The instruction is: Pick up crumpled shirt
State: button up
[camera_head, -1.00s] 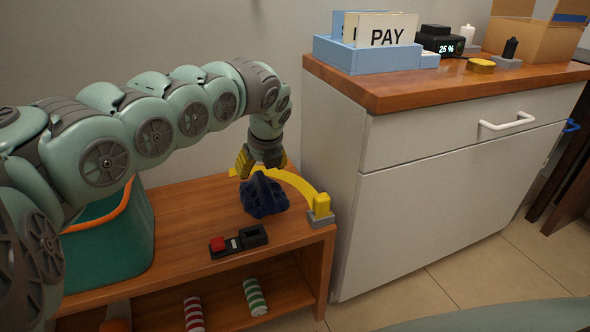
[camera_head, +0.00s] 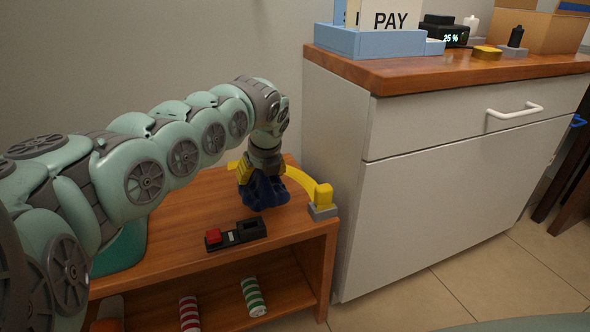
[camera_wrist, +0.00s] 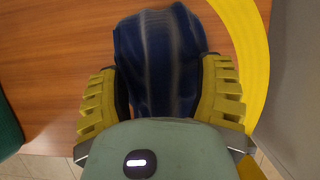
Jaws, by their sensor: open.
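The crumpled shirt (camera_head: 264,194) is a dark blue bunched cloth on the top of the low wooden bench. In the wrist view the shirt (camera_wrist: 160,62) shows faint lighter stripes and lies between the two yellow ridged fingers. My gripper (camera_head: 258,180) is right above the shirt in the head view, with its fingers low around the upper part of it. In the wrist view my gripper (camera_wrist: 162,92) has its fingers apart, one on each side of the cloth. The fingertips partly hide the shirt in the head view.
A yellow curved strip with a grey-based block (camera_head: 322,200) stands right of the shirt. A black device with a red button (camera_head: 236,235) lies in front. A teal bin (camera_head: 122,250) is at left. A white cabinet (camera_head: 440,190) rises close on the right.

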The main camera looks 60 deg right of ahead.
jog(key=shift+o, duration=0.2)
jog(key=shift+s+f, duration=0.1)
jog(key=shift+f, duration=0.15)
dwell(0.4)
grip_shut()
dwell(0.4)
